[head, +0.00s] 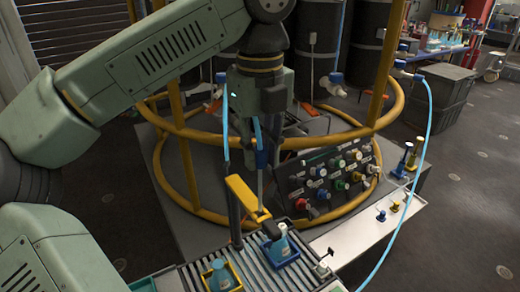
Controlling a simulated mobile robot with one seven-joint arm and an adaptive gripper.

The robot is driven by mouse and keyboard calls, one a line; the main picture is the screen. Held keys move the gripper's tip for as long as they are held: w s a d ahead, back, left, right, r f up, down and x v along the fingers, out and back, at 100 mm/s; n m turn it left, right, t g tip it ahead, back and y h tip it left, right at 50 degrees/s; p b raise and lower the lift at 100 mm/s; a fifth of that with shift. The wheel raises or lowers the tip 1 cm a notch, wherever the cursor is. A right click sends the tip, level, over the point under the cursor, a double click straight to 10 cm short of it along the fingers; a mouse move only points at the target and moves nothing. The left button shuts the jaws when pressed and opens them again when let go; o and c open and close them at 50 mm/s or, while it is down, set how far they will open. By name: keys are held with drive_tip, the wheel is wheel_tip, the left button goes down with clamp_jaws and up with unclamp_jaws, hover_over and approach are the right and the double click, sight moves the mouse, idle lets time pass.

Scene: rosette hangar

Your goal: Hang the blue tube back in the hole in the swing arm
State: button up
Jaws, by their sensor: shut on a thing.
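My gripper (264,143) hangs down in the middle of the head view, shut on the blue tube (262,158). The tube has a blue upper part and a thin grey lower part that points down, nearly upright. A light blue hose loops beside my gripper. The yellow swing arm (242,194) stands out from a dark post, just below and left of my gripper. The tube's lower end is close to the swing arm's outer end. I cannot tell whether it is in the hole or in front of it. The hole itself is not clearly visible, and the fingertips are partly hidden.
A knob panel (330,180) stands right of the tube. Yellow rails (164,190) curve behind. A light blue hose (425,140) hangs at right.

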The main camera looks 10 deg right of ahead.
drive_tip(key=shift+f, duration=0.1)
drive_tip(key=shift+f+b, duration=0.75)
drive_tip(key=shift+f, duration=0.35)
drive_tip(key=b, duration=0.3)
hover_over(260, 211)
drive_tip(key=shift+w+f, duration=0.15)
drive_tip(key=shift+f, duration=1.95)
drive_tip(key=shift+f+b, duration=0.15)
drive_tip(key=shift+b, duration=0.2)
drive_tip(key=shift+f+b, duration=1.7)
drive_tip(key=shift+f, duration=0.65)
